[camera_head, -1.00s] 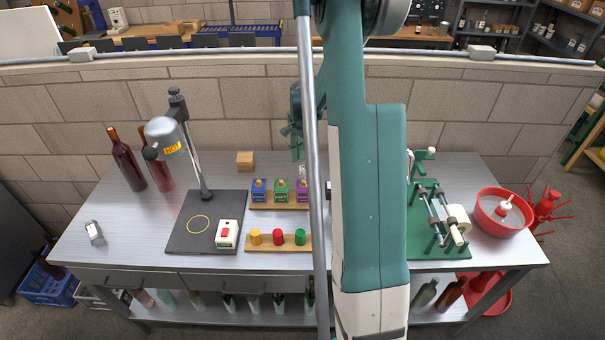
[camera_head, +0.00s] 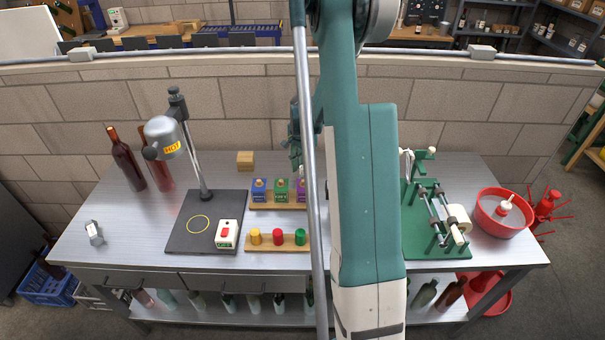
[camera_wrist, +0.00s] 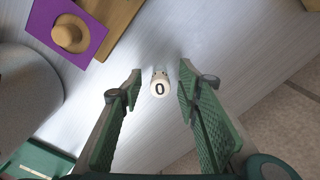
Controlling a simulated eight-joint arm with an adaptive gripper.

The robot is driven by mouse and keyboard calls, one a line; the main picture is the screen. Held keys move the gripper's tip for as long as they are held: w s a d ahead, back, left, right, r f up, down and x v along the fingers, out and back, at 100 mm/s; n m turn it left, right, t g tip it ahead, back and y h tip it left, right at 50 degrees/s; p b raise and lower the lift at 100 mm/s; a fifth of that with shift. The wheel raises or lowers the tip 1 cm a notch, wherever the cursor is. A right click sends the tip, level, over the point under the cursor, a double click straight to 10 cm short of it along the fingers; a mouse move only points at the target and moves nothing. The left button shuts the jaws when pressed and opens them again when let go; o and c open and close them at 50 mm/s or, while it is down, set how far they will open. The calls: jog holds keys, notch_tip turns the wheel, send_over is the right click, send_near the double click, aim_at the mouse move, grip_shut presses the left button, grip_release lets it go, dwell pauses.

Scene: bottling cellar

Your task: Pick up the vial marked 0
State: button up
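The vial marked 0 (camera_wrist: 160,84) shows in the wrist view as a small pale cylinder seen from its top, with a black 0 on its cap. It stands on the metal bench, between and a little beyond the fingertips. My gripper (camera_wrist: 159,88) is open, with one green finger on each side of the vial and a gap on both sides. In the head view my gripper (camera_head: 295,130) is a small green shape above the back of the bench, partly behind a grey pole. I cannot make out the vial in the head view.
A wooden rack (camera_head: 275,206) with coloured blocks stands near my gripper; its purple block (camera_wrist: 70,36) shows upper left in the wrist view. A hot-air stand (camera_head: 203,150), bottles (camera_head: 127,160) and a green labelling device (camera_head: 437,225) also stand on the bench (camera_head: 110,235).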

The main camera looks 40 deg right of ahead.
jog(key=shift+f, duration=1.1)
jog(key=c, duration=1)
